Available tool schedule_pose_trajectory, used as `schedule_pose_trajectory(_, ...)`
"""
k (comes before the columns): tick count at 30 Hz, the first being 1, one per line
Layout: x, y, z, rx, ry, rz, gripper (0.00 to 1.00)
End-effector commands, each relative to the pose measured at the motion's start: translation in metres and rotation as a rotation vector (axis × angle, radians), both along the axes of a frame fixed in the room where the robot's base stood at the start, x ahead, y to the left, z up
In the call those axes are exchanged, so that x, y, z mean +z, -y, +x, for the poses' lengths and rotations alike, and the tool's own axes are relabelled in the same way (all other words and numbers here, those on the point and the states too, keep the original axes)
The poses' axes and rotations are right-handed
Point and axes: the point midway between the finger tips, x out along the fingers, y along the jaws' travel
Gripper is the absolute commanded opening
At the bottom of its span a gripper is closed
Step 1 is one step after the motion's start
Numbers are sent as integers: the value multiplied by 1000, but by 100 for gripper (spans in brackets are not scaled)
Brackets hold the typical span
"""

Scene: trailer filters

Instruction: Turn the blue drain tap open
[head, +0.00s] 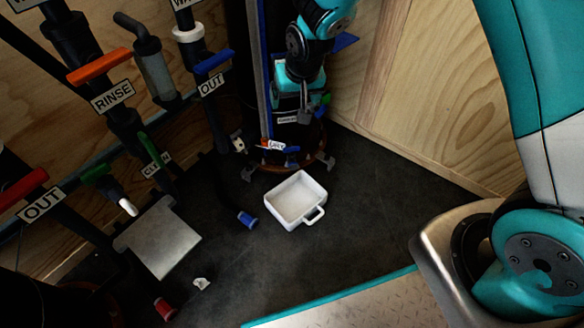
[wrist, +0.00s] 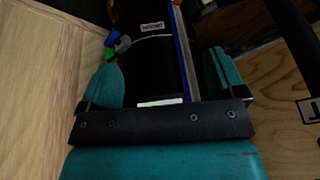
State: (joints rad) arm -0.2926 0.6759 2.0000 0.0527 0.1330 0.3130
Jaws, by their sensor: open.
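A small blue tap handle (head: 290,150) sits low on the front of the black canister, beside a small white tag whose print is too small to read surely. My gripper (head: 304,112) is in front of the canister, above this handle and apart from it. In the wrist view the two teal fingers are spread wide, with my gripper (wrist: 163,62) empty between them. The black canister (wrist: 140,60) stands beyond the fingers. A small blue and green fitting (wrist: 113,41) shows at its side near the left finger. The low blue handle is not clearly seen in the wrist view.
A white tray (head: 297,201) with a handle lies on the dark floor below the canister. A blue cup (head: 247,219) and a red cup (head: 165,308) lie nearby. Pipes with a blue OUT handle (head: 212,61) stand left. Plywood walls are behind and right.

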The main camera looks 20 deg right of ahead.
Motion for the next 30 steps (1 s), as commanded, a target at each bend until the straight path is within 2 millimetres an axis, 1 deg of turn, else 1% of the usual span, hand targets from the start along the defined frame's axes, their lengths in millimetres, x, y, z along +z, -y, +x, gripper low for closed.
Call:
schedule_pose_trajectory(1,-51,3,7,-19,9,-13,89)
schedule_pose_trajectory(3,-82,7,16,-40,24,-30,89)
schedule_pose_trajectory(6,-113,11,24,-63,42,-46,89)
schedule_pose_trajectory(9,-128,14,29,-75,53,-57,89)
schedule_pose_trajectory(14,-143,15,34,-81,59,-61,89)
schedule_pose_trajectory(17,-159,16,40,-82,58,-60,89)
schedule_pose_trajectory(21,-190,18,51,-83,56,-61,89)
schedule_pose_trajectory(30,-253,20,77,-80,57,-60,89)
